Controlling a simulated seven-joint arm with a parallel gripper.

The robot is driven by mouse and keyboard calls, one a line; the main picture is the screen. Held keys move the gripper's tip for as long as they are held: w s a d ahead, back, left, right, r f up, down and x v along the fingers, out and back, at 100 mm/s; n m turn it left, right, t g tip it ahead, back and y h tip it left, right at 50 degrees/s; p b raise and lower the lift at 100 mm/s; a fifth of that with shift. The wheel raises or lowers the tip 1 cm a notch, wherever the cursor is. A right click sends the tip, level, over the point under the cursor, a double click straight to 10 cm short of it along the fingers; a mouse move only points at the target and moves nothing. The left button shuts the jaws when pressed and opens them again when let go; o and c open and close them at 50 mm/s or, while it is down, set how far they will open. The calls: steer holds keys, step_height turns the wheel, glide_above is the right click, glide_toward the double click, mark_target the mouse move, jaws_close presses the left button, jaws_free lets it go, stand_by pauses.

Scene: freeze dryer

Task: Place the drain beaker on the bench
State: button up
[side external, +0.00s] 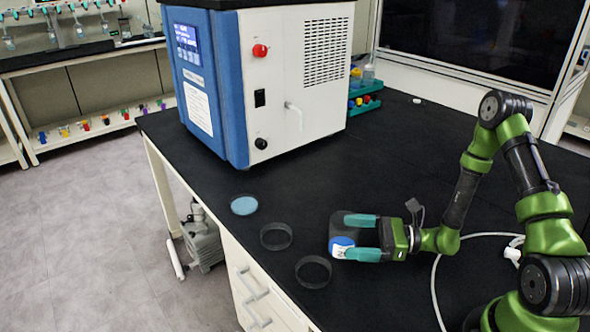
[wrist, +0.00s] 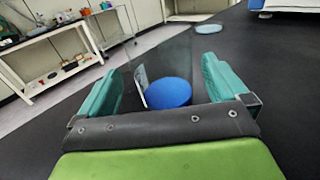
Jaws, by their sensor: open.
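The drain beaker (side external: 341,231) is clear, with blue at its bottom and a white label on its side. It appears to stand upright on the black bench (side external: 420,150). My gripper (side external: 349,237) is low over the bench with its teal fingers apart, one on each side of the beaker. In the wrist view the beaker's blue part (wrist: 170,92) shows between the fingers, with the label at its left. The clear walls are faint there. Whether either finger touches the beaker cannot be told.
Two empty clear dishes (side external: 276,236) (side external: 313,271) sit near the bench's front edge, left of the beaker. A dish with pale blue contents (side external: 244,205) lies farther left. The freeze dryer (side external: 270,85) stands behind, with a small spout on its front. A white hose (side external: 440,270) lies at right.

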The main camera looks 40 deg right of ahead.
mark_target(336, 231)
steer(key=x, duration=0.5)
steer(key=shift+w+r, duration=0.1)
steer(key=shift+r, duration=0.15)
steer(key=shift+d, duration=0.1)
steer(key=c, duration=1.2)
steer(key=shift+o, duration=0.2)
steer(key=shift+r, duration=0.15)
